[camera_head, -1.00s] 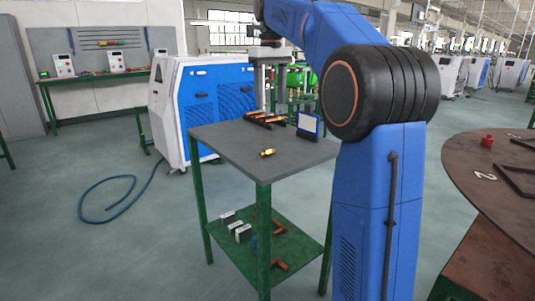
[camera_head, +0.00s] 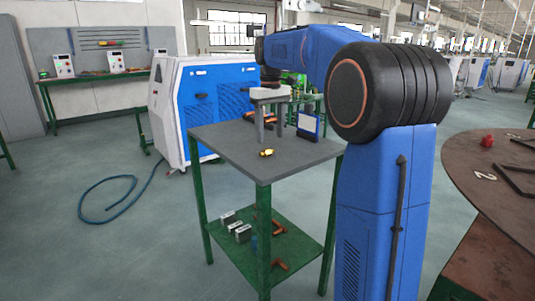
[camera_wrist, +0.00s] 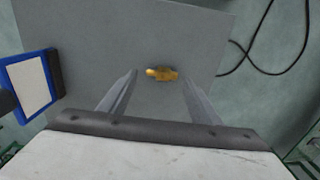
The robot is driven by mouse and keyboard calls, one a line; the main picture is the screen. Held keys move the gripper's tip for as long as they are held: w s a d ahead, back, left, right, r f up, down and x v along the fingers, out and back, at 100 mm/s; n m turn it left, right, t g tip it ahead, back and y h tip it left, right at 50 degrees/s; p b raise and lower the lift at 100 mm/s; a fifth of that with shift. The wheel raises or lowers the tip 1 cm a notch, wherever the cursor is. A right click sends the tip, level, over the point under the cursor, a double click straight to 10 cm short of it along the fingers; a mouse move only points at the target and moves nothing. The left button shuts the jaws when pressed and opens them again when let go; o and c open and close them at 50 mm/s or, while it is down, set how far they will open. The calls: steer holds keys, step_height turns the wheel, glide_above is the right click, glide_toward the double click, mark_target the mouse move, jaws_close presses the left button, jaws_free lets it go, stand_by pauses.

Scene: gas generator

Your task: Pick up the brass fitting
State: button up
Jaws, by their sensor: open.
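The brass fitting (camera_head: 267,153) lies on its side on the grey top of the green-legged table (camera_head: 235,150). In the wrist view the fitting (camera_wrist: 161,74) shows beyond the fingertips, roughly midway between them. My gripper (camera_head: 270,138) points down over the table behind the fitting in the head view. It is open and empty, with its two fingers (camera_wrist: 157,82) wide apart. The fitting is apart from both fingers and fully visible.
A blue-framed panel (camera_head: 309,125) stands on the table at the right, also at the left of the wrist view (camera_wrist: 28,86). Dark tools with orange parts (camera_head: 252,116) lie behind my gripper. A lower shelf (camera_head: 243,249) holds several small items. The tabletop around the fitting is clear.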

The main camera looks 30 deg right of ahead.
mark_target(269, 152)
steer(key=shift+w+f, duration=0.15)
steer(key=shift+f, duration=2.5)
steer(key=c, duration=1.1)
